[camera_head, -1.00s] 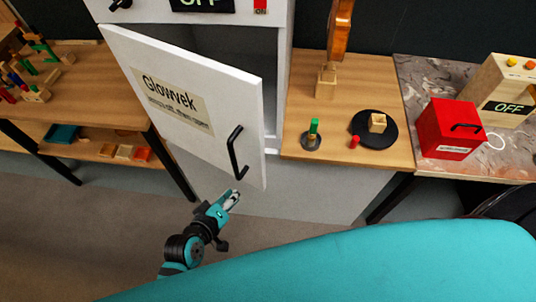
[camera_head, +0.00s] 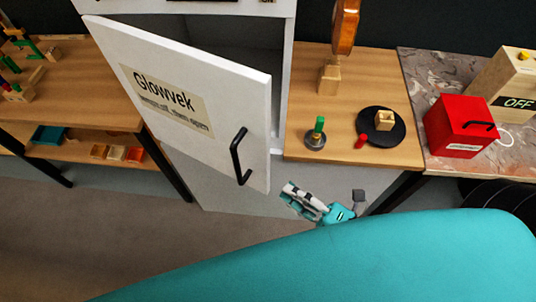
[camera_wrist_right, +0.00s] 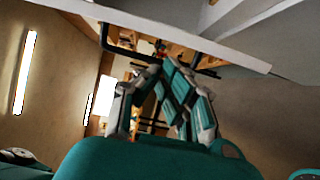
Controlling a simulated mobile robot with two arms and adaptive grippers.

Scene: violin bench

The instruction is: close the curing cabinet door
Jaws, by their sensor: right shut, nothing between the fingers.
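The curing cabinet (camera_head: 287,95) is white and stands at the middle left of the head view. Its white door (camera_head: 215,85), labelled "Glowvek", stands partly open, with the dark interior (camera_head: 235,45) showing behind it. A black bar handle (camera_head: 237,158) is near the door's free right edge. My right gripper (camera_head: 286,189) is shut and empty, just right of the door's lower free corner in the picture and apart from the handle. The right wrist view shows the closed fingers (camera_wrist_right: 158,68) with the handle (camera_wrist_right: 105,42) and door edge (camera_wrist_right: 210,45) beyond them. My left gripper is not in view.
A wooden table (camera_head: 400,155) right of the cabinet holds a black disc (camera_head: 397,130) and small pieces. A red box (camera_head: 455,120) stands farther right. A wooden bench with colored blocks (camera_head: 22,90) is at left. Floor (camera_head: 130,235) before the cabinet is clear.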

